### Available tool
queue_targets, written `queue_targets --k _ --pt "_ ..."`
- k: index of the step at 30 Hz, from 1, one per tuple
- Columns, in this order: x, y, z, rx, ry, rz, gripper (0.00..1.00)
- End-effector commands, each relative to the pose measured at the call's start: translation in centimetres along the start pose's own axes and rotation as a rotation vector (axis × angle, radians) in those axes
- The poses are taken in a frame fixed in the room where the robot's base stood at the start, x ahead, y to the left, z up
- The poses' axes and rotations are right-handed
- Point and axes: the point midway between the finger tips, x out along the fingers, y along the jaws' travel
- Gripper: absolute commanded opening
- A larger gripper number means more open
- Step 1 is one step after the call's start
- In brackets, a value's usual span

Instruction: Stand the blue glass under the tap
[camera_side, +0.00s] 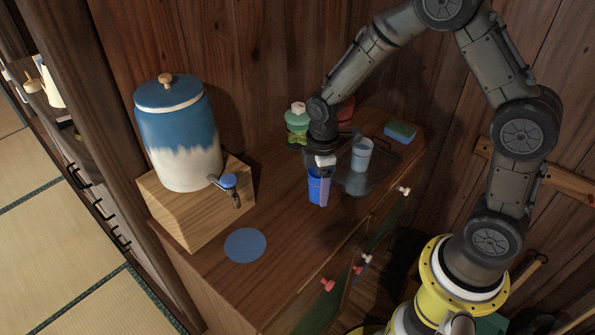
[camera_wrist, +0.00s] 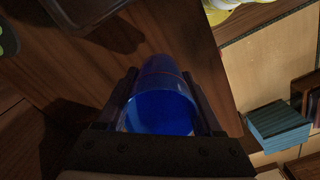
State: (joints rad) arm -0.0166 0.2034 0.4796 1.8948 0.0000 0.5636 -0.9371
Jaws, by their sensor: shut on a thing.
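The blue glass (camera_side: 318,192) is upright on or just above the wooden cabinet top; I cannot tell whether it touches. My gripper (camera_side: 319,172) comes down from above and is shut on it. In the wrist view the blue glass (camera_wrist: 160,108) sits between the two dark fingers, its open mouth facing the camera. The tap (camera_side: 231,186) juts from the front of a blue and white lidded water jar (camera_side: 178,135), left of the gripper. The jar stands on a wooden block (camera_side: 205,212). A flat blue round mat (camera_side: 245,245) lies below and in front of the tap.
A pale blue glass (camera_side: 362,155) stands on a dark tray (camera_side: 356,184) just right of my gripper. A blue and green sponge (camera_side: 400,132) lies at the back right. Green items (camera_side: 297,122) stand behind the gripper. The cabinet top (camera_side: 275,210) between glass and mat is clear.

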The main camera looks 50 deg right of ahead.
Motion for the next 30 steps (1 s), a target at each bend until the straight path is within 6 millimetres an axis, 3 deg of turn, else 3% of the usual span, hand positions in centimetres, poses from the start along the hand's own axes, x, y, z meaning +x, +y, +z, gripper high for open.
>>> queue_targets --k 9,15,21,30 --pt "1.2 2.6 -1.1 0.575 0.0 0.0 0.06" --pt "1.0 3.3 -1.6 0.831 0.001 0.0 0.06" --pt "0.9 3.4 -1.6 0.944 0.001 0.001 0.06" --pt "1.0 3.2 -1.6 0.932 0.0 0.0 0.06"
